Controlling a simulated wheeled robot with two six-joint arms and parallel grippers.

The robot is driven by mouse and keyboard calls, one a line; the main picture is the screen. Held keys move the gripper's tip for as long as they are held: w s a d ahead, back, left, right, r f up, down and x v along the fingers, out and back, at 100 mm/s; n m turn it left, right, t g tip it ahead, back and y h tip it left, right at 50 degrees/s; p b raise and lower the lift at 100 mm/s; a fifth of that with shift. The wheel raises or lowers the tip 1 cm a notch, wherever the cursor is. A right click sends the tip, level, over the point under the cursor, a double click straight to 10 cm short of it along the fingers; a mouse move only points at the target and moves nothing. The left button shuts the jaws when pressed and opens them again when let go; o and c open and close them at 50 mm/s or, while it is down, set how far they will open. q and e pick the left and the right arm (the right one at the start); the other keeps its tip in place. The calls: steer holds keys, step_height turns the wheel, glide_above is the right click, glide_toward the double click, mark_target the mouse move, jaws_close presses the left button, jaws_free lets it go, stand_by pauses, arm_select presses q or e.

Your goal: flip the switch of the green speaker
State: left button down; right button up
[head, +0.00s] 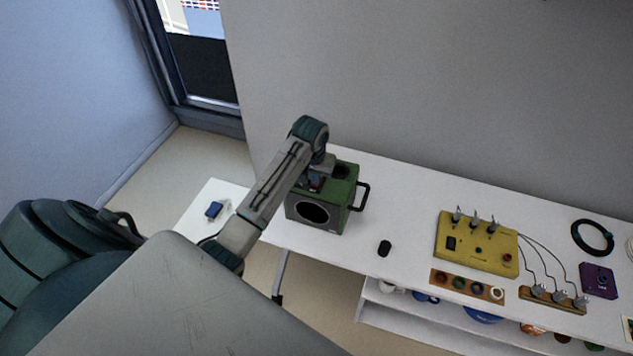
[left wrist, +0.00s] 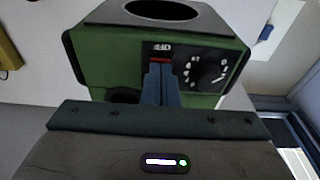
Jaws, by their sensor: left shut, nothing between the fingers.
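The green speaker (head: 347,203) stands at the left end of the white table, a dark round opening in its front. It also shows in the left wrist view (left wrist: 102,62). There, a red switch (left wrist: 160,60) sits below a small white label, beside a black dial (left wrist: 211,72) with white marks. My left gripper (head: 316,184) is over the speaker's top. In the left wrist view its blue fingers (left wrist: 160,72) are shut and empty, their tips at the switch and partly covering it. I cannot tell whether they touch it. My right gripper is not in view.
The speaker's black handle (head: 362,196) sticks out to the right. A small black object (head: 384,248) lies on the table (head: 400,200). Further right are a yellow box (head: 476,246) with cables, a purple box (head: 599,281) and a black cable coil (head: 592,237). A wall stands behind.

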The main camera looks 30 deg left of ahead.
arm_select(q)
steer(key=shift+f, duration=0.2)
steer(key=shift+r, duration=0.1)
step_height(320, 180, up, 2)
steer(key=shift+p, duration=0.55)
steer(key=shift+r, duration=2.4)
